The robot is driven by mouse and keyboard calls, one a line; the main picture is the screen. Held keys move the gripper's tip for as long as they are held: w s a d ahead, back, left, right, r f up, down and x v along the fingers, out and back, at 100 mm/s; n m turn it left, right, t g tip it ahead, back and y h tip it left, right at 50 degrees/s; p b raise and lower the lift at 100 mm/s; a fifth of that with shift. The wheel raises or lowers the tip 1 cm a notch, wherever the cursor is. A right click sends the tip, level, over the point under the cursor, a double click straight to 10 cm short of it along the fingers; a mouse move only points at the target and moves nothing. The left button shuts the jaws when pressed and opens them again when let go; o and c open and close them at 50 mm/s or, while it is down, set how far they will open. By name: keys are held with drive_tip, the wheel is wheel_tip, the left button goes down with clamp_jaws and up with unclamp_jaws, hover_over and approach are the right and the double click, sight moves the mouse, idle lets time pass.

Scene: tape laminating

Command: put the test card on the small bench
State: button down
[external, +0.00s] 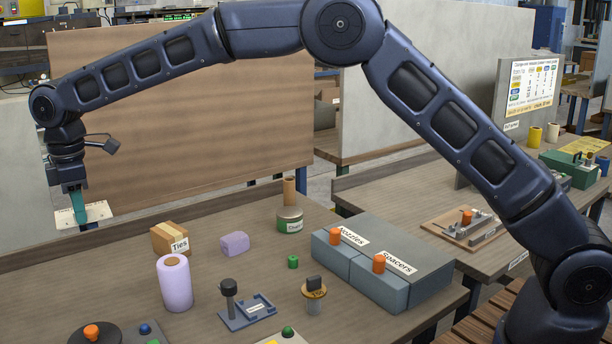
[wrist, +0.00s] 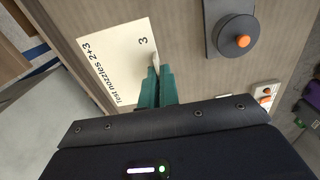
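The test card (external: 98,212) is a pale, flat card at the far left, by the far side of the work table (external: 225,290). In the wrist view the card (wrist: 118,62) reads "Test nozzles 2+3" and "3". My gripper (external: 79,218) points down with its teal fingers at the card. In the wrist view the fingers (wrist: 156,75) are close together on a pale tab at the card's edge. The card looks held above the table. A slatted brown wooden surface (external: 480,312) shows at the lower right, partly behind my arm; whether it is the small bench is unclear.
The table carries a Ties box (external: 171,238), a lilac roll (external: 175,283), a green tin (external: 290,220) and grey Nozzles and Spacers boxes (external: 425,250). A brown panel (external: 190,110) stands behind. A second table (external: 385,190) stands at right.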

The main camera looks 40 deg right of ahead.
drive_tip(key=w+d+m, duration=0.3)
drive_tip(key=w+d, duration=0.1)
drive_tip(key=d, duration=1.1)
drive_tip(key=w+d+r+m, duration=0.15)
drive_tip(key=w+d, duration=0.35)
drive_tip(key=d, duration=1)
drive_tip(key=w+d+f+m, duration=0.1)
drive_tip(key=w+d+m, duration=0.3)
drive_tip(key=d, duration=1.1)
drive_tip(key=m, duration=0.9)
hover_over(395, 207)
wheel_tip(395, 207, down, 20)
drive_tip(key=shift+a+f, duration=0.15)
drive_tip(key=shift+f, duration=0.15)
drive_tip(key=c, duration=1.6)
unclamp_jaws()
drive_tip(key=shift+c, duration=0.2)
